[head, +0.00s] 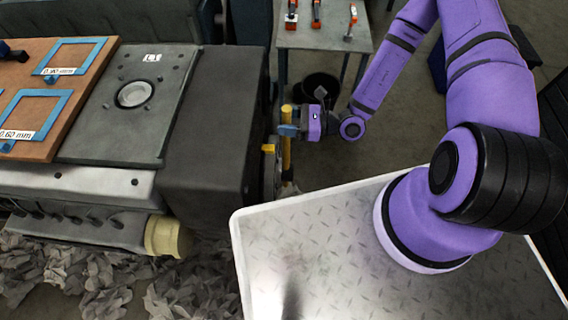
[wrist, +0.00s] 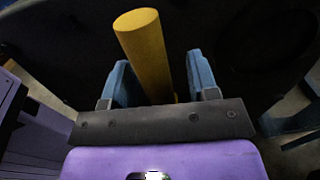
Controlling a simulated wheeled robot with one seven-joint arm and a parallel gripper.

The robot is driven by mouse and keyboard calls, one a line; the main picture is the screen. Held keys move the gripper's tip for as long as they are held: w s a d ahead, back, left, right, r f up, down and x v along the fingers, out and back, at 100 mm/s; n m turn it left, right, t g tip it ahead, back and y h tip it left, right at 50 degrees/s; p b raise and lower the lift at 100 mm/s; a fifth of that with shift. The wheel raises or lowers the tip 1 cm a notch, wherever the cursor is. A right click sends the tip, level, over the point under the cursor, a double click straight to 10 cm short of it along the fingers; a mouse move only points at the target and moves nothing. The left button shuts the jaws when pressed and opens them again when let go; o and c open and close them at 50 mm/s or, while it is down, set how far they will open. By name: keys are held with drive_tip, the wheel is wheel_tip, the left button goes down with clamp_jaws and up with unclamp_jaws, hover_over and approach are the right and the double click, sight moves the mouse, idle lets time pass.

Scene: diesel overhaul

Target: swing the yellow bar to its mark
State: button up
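The yellow bar (head: 287,150) stands roughly upright at the right end face of the engine block. In the wrist view the bar (wrist: 146,50) rises between my gripper's two blue fingers, with a visible gap on each side. My gripper (head: 288,130) is at the bar's upper part, open around it and not visibly clamped on it. It also shows in the wrist view (wrist: 162,82). A small yellow piece (head: 268,148) sits just left of the bar; I cannot tell if it is the mark. The bar's lower end is partly hidden.
The dark engine block (head: 215,130) stands close left of the gripper. Crumpled grey material (head: 70,275) lies front left.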

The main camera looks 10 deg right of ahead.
drive_tip(key=v, duration=0.7)
idle(0.4)
drive_tip(key=shift+r, duration=0.1)
drive_tip(key=s+d+r+n+g+h, duration=0.15)
drive_tip(key=r+n+g+h, duration=0.3)
drive_tip(key=r+n, duration=0.55)
drive_tip(key=s+d+r+n+g+h, duration=0.1)
drive_tip(key=d+r+n+g+h, duration=0.3)
drive_tip(key=r, duration=0.9)
drive_tip(key=s+d+r+n+t+h, duration=0.2)
drive_tip(key=s+r+n+t+h, duration=0.2)
drive_tip(key=r, duration=0.7)
drive_tip(key=s+d+r+n+t+h, duration=0.3)
drive_tip(key=s+r, duration=0.5)
drive_tip(key=r, duration=0.3)
drive_tip(key=shift+r+n+t+h, duration=0.4)
drive_tip(key=shift+t+h, duration=0.25)
drive_tip(key=shift+h, duration=0.2)
